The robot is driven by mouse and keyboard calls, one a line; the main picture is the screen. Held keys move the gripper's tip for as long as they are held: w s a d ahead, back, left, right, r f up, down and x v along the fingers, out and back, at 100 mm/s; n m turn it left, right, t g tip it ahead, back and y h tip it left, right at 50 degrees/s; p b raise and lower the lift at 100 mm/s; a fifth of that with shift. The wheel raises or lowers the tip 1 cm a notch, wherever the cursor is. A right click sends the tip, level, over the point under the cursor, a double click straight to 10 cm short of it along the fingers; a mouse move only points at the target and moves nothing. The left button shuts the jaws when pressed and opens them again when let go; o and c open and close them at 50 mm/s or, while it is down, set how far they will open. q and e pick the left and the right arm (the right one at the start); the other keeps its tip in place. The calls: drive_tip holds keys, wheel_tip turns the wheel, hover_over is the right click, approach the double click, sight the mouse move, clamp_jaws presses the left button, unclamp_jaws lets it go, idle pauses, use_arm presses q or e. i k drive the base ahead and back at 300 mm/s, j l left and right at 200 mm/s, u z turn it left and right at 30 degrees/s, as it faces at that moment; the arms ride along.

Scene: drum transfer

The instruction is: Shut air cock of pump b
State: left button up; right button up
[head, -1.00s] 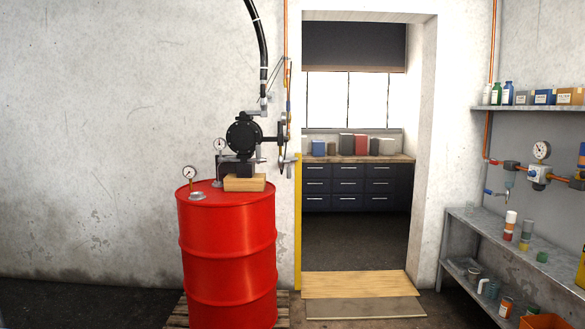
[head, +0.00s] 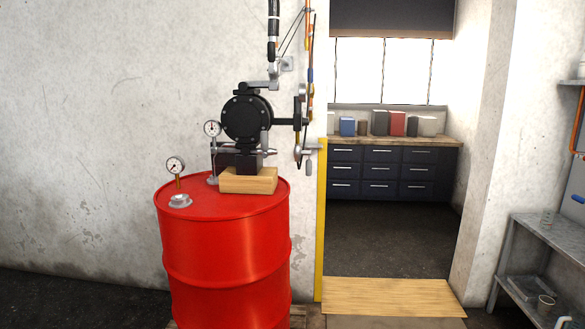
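A black hose (head: 273,30) runs up from the pump. Thin orange and blue lines (head: 309,60) hang down the wall at the pump's right, by a grey fitting (head: 302,147). Which part is the air cock, and how it is set, is too small to tell. No label marks this pump as b. Neither of my grippers is in view.
A doorway with a wooden ramp (head: 393,297) opens at the right, with a yellow edge strip (head: 321,220). Dark drawers (head: 380,175) stand beyond it. A grey shelf (head: 550,240) is at the far right.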

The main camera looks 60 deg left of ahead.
sight(308, 163)
drive_tip(key=u, duration=0.45)
drive_tip(key=i+j+u, duration=0.1)
drive_tip(key=u, duration=0.85)
drive_tip(key=i+u, duration=0.1)
drive_tip(key=u, duration=0.35)
